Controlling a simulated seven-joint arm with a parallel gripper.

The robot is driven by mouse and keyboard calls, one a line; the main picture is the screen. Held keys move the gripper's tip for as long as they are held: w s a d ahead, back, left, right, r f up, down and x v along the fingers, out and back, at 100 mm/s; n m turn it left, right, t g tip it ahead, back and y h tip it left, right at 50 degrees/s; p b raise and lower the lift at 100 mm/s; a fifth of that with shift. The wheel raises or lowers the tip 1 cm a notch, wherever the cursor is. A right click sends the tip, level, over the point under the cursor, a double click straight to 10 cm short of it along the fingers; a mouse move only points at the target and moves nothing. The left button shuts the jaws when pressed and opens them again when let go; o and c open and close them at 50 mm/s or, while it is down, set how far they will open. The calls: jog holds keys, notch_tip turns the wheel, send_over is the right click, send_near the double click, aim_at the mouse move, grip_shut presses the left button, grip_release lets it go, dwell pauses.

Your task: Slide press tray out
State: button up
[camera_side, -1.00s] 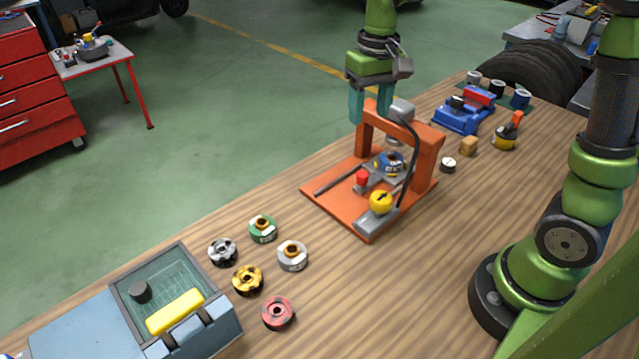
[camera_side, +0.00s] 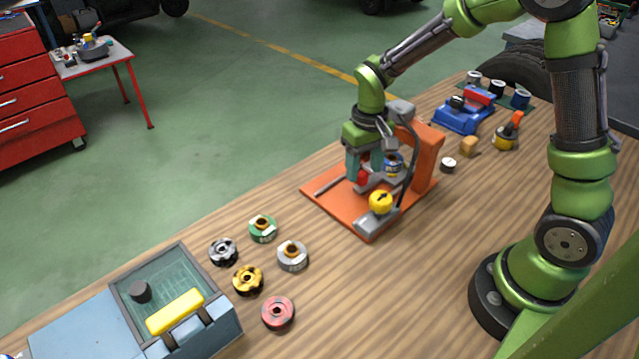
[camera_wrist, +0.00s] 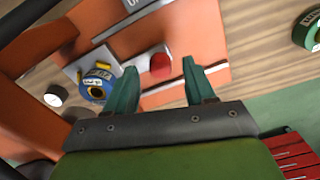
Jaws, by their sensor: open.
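The orange press (camera_side: 428,155) stands on its orange base plate. The grey press tray (camera_side: 378,182) lies low inside its frame, with a blue and silver ring-shaped part (camera_side: 393,163) on it. The tray's red knob (camera_side: 363,179) faces the front left. My gripper (camera_side: 359,176) is open and low at the knob, pointing down. In the wrist view the red knob (camera_wrist: 160,64) shows between my teal fingertips (camera_wrist: 158,72), with gaps on both sides. I cannot tell whether the fingers reach down beside it. The blue part also shows in the wrist view (camera_wrist: 97,84), left of the fingers.
Several ring parts, including a green one (camera_side: 263,228), lie front left. The table between press and rings is clear.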

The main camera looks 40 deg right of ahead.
jog(key=shift+f, duration=0.8)
jog(key=shift+c, duration=0.4)
grip_shut()
